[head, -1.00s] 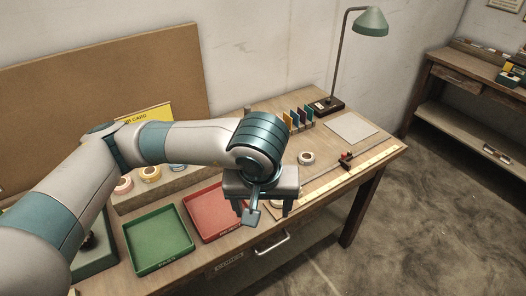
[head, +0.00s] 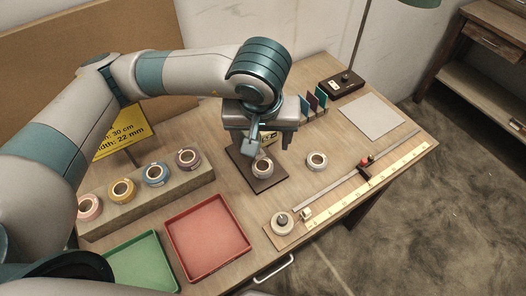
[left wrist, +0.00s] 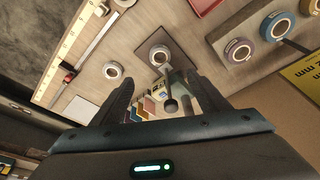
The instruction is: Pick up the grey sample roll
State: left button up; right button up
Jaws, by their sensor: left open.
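A pale grey roll (head: 262,168), which looks like the sample roll, lies on a dark square plate (head: 271,184) on the table. My left gripper (head: 260,145) is over the plate, just behind the roll in the head view, with its jaws open and empty. In the left wrist view the roll (left wrist: 160,55) shows just beyond the open fingertips (left wrist: 160,78), apart from them. A second pale roll (head: 316,160) lies on bare table to the right. My right gripper is not in view.
A wooden rack (head: 150,200) holds several coloured rolls at the left. A red tray (head: 207,222) and a green tray (head: 142,264) lie in front. A ruler board (head: 350,193) with another roll (head: 282,222) is at the right. Colour cards (head: 315,99) and a lamp base (head: 346,82) stand behind.

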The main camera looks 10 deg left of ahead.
pick_arm(q)
jog(key=shift+s+r, duration=0.1)
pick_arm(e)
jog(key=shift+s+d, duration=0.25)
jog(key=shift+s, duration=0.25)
pick_arm(q)
jog(key=p, duration=0.3)
send_over(262, 172)
notch_tip(262, 172, down, 11)
jog(key=shift+r, duration=0.15)
jog(key=shift+f, duration=0.3)
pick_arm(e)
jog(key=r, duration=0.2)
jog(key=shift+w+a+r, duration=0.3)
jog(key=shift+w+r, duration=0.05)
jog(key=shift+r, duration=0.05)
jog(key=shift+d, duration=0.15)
